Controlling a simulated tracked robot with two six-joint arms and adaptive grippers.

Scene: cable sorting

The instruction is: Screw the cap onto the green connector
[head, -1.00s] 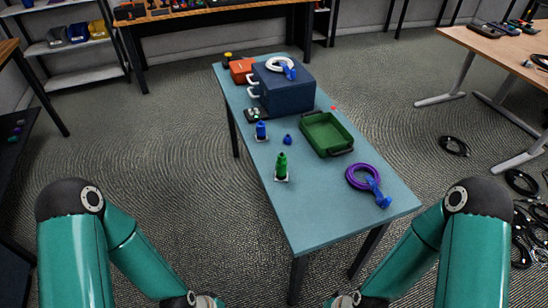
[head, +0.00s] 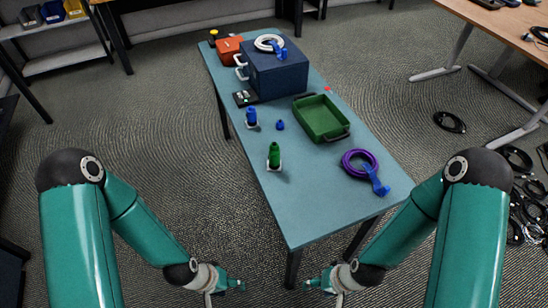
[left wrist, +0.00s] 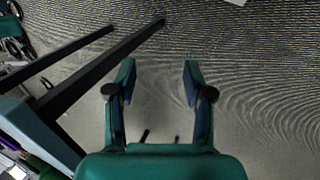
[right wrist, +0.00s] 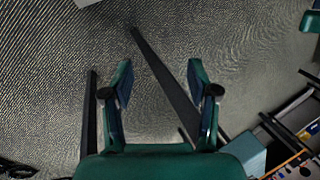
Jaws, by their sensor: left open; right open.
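The green connector (head: 274,154) stands upright in a small white holder near the left edge of the blue-grey table (head: 310,210). A small blue cap-like piece (head: 280,125) sits on the table behind it, apart from it. A taller blue connector (head: 251,118) stands in a similar holder further back left. My left gripper (head: 234,285) is in front of the table, low in the head view; its fingers are spread and empty in the left wrist view (left wrist: 160,80). My right gripper (head: 316,284) is also in front of the table, open and empty in the right wrist view (right wrist: 159,80).
A green tray (head: 345,131) lies right of the connectors. A purple cable coil (head: 345,163) with a blue tie is at the front right. A dark blue box (head: 285,78) carrying a white cable coil (head: 269,36) stands at the back. The table's front part is clear.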

